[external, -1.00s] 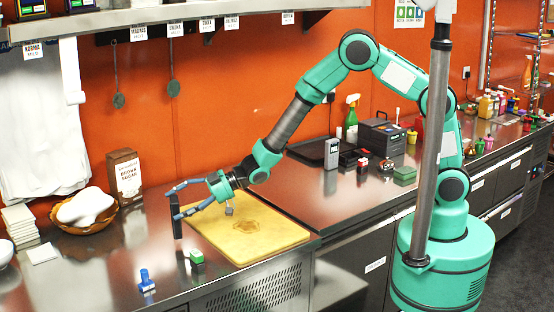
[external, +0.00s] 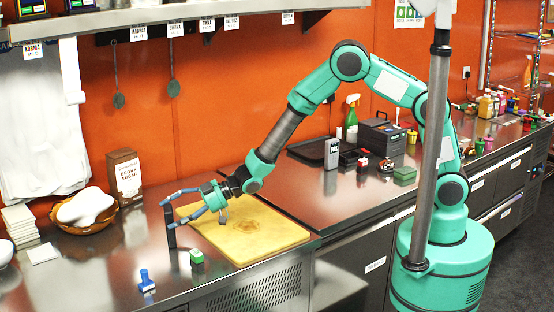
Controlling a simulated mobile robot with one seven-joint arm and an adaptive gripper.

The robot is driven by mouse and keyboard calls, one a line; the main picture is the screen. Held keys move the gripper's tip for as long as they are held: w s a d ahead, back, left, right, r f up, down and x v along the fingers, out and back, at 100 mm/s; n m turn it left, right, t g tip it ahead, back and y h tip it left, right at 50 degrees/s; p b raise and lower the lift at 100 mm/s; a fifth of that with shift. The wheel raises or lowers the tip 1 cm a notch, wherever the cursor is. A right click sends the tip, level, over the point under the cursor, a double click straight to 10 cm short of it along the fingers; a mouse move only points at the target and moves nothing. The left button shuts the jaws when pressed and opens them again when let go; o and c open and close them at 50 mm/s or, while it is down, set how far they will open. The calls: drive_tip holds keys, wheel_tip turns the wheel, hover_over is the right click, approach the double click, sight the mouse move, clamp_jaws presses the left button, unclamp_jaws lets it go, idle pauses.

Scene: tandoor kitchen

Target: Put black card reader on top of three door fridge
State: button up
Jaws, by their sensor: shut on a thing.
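My gripper (external: 172,214) is at the left of the yellow cutting board, its fingers closed around a dark upright slab (external: 171,238), which appears to be the black card reader. The slab is upright, and its lower end is at or just above the steel counter top (external: 120,255); I cannot tell if it touches. The fingers hide part of its upper half. The steel unit under it has a vent grille in front, and a steel unit with doors (external: 350,262) adjoins it on the right. I cannot tell which is the three door fridge.
The yellow cutting board (external: 270,238) lies under my wrist. A green block (external: 196,257) and a blue stamp (external: 147,281) stand in front of the slab. A brown sugar box (external: 126,177) and a basket (external: 84,226) are behind left.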

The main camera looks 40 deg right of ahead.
drive_tip(key=shift+f, duration=0.15)
drive_tip(key=o, duration=2)
drive_tip(key=shift+f, duration=0.1)
drive_tip(key=shift+c, duration=0.2)
drive_tip(key=shift+d+r, duration=0.15)
drive_tip(key=shift+r, duration=0.1)
drive_tip(key=p+v, duration=0.2)
drive_tip(key=v, duration=0.9)
drive_tip(key=shift+s+d, duration=0.15)
drive_tip(key=shift+d, duration=0.2)
